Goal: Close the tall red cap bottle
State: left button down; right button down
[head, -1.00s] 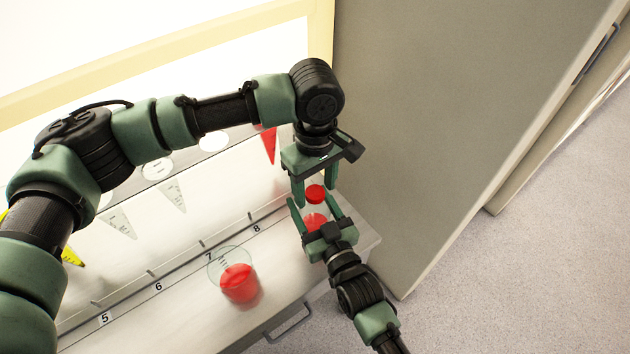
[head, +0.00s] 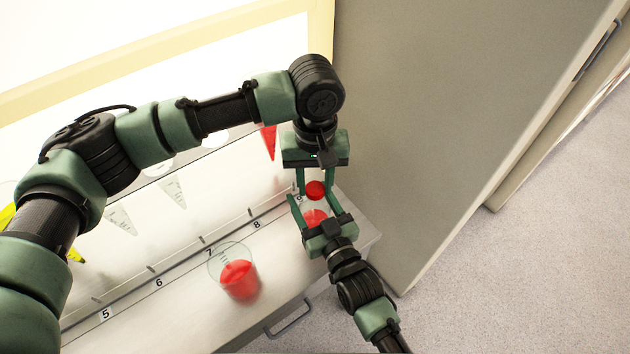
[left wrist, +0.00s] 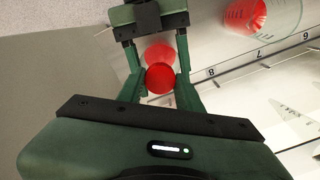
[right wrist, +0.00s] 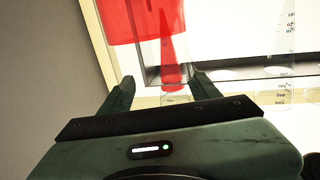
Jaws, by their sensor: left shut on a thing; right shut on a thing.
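My left gripper (head: 315,192) reaches down from above and is shut on the red cap. In the left wrist view the cap (left wrist: 160,78) sits between its fingers, with red liquid (left wrist: 158,52) beyond it. My right gripper (head: 313,208) comes from the front and is shut on the bottle body, largely hiding it. Whether the cap is fully seated on the neck cannot be told.
A clear beaker with red liquid (head: 240,280) stands on the numbered counter (head: 180,310), left of the bottle. A red cone (head: 269,142) and clear cones (head: 172,192) hang from the rack behind. A tall grey cabinet side (head: 430,120) is close on the right.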

pick_arm(q)
jog(key=m, duration=2.7)
jog(key=shift+f+m, duration=0.1)
jog(key=shift+m, duration=0.2)
jog(key=c, duration=0.9)
grip_release()
jog(key=shift+o, duration=0.2)
